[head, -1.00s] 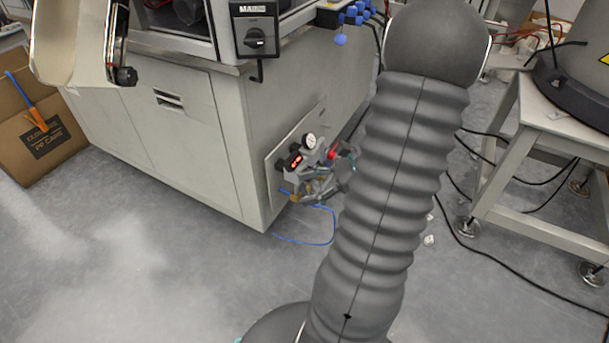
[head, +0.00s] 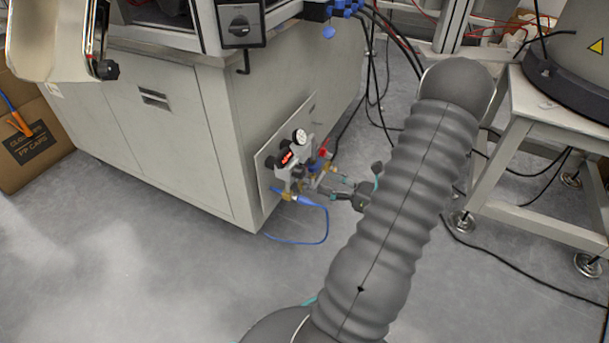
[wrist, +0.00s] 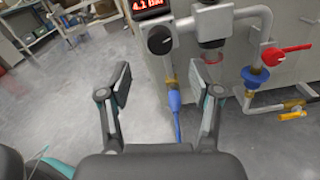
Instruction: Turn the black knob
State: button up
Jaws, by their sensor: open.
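The black knob (wrist: 160,40) is round with a pale mark on its face. In the wrist view it sits on the grey air unit just below a red display reading about 4.1. My gripper (wrist: 167,88) is open and empty, its two fingers spread wide. The knob shows above the gap between the fingertips, ahead of them and not touched. In the head view my gripper (head: 332,186) is beside the air unit (head: 290,165) at the cabinet's lower corner. The knob is too small there to make out clearly.
A blue hose (wrist: 175,112) hangs below the knob between my fingers. A red lever (wrist: 285,54) and a blue fitting (wrist: 256,77) stand to the right. The head view also shows a dark rotary switch (head: 240,22) higher on the cabinet. A white table (head: 540,120) stands at right.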

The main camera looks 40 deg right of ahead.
aim_at(303, 174)
jog(key=x, duration=0.7)
jog(key=shift+w+a, duration=0.15)
jog(key=shift+w, duration=0.15)
jog(key=c, duration=1.1)
